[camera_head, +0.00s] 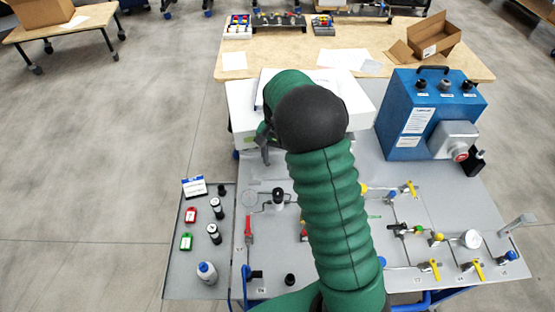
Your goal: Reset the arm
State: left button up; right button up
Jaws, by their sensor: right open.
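My right arm, in a green ribbed sleeve with a black joint, rises from the bottom of the head view across the middle of the grey panel bench (420,275). My right gripper (265,145) shows only in part as dark fingers at the left of the black joint, near the front of the white box (243,113). It is open, and I see nothing in it. The rest of it is hidden behind my arm. My left gripper is not in view.
A blue analyser box (400,110) stands at the back right. Yellow-handled valves (434,268) and a gauge (471,238) are on the right. A grey side shelf (190,275) holds a bottle (207,272) and small items. A wooden table (285,55) stands behind.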

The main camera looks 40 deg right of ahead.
jog(key=s+a+f+n+t+b, duration=0.1)
jog(key=s+a+n, duration=0.5)
jog(key=a, duration=0.3)
jog(key=s+a+f+n+t+b, duration=0.1)
jog(key=s+a+f+n, duration=0.1)
jog(key=s+a+n, duration=0.4)
jog(key=a, duration=0.4)
jog(key=shift+a+f+t+b, duration=0.15)
jog(key=shift+a+t+b, duration=0.15)
jog(key=shift+b, duration=0.1)
jog(key=shift+s+a, duration=0.1)
jog(key=shift+a, duration=0.05)
jog(key=shift+a, duration=0.15)
jog(key=shift+d, duration=0.25)
jog(key=shift+a, duration=0.15)
